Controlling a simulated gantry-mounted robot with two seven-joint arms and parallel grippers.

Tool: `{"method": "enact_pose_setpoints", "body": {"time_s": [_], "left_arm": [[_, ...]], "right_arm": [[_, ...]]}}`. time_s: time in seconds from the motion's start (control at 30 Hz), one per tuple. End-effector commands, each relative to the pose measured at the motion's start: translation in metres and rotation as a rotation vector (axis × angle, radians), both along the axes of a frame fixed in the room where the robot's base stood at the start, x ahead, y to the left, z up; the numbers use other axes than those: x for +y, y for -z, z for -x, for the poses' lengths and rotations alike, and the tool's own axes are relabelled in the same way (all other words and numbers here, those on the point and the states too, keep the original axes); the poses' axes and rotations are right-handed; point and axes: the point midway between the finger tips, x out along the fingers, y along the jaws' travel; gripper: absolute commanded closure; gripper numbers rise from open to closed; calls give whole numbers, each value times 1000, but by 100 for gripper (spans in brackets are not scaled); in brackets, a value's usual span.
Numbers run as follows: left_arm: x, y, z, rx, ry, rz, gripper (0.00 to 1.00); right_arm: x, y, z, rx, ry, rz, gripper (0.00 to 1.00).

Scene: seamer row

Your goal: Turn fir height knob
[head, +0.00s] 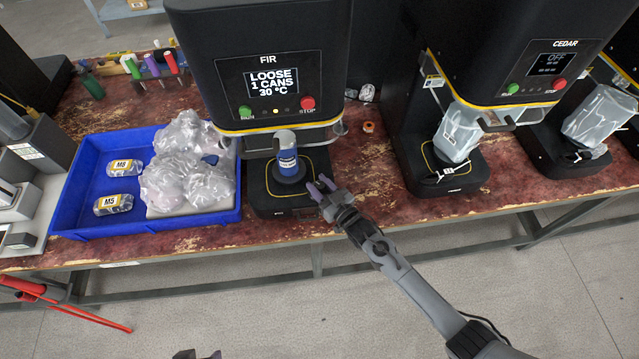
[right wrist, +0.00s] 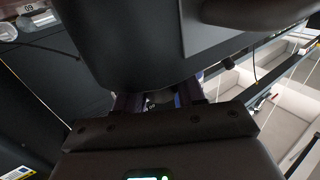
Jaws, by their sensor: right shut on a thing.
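The FIR seamer (head: 262,60) stands left of centre in the head view, its screen reading LOOSE, 1 CANS, 30 °C. A blue can with a grey top (head: 288,155) stands upright on its round lift plate. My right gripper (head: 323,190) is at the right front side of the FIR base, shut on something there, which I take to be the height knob. The fingers hide it in the head view. A small greyish rounded part (right wrist: 160,97) shows between the fingers in the right wrist view. Only small bits of my left gripper (head: 198,354) show at the bottom edge.
The CEDAR seamer (head: 500,50), screen OFF, stands to the right. Screwdrivers (head: 150,65) stand at the back left.

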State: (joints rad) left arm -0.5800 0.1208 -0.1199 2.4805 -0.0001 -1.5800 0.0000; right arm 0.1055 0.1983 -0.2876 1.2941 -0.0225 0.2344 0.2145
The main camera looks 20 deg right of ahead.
Motion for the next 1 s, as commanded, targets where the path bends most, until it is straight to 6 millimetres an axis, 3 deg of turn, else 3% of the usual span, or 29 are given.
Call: {"method": "enact_pose_setpoints", "body": {"time_s": [0.4, 0.43, 0.57, 0.87, 1.0], "left_arm": [[0, 0, 0, 0, -1, 1, 41], [0, 0, 0, 0, -1, 1, 41], [0, 0, 0, 0, -1, 1, 41], [0, -1, 0, 1, -1, 1, 41], [0, -3, 0, 1, -1, 1, 41]], "right_arm": [[0, 0, 0, 0, 10, 1, 92], [0, 0, 0, 0, 9, 1, 58], [0, 0, 0, 0, 9, 1, 41], [0, 0, 1, 0, 8, 0, 41], [-3, 0, 10, 1, 8, 0, 41]]}}
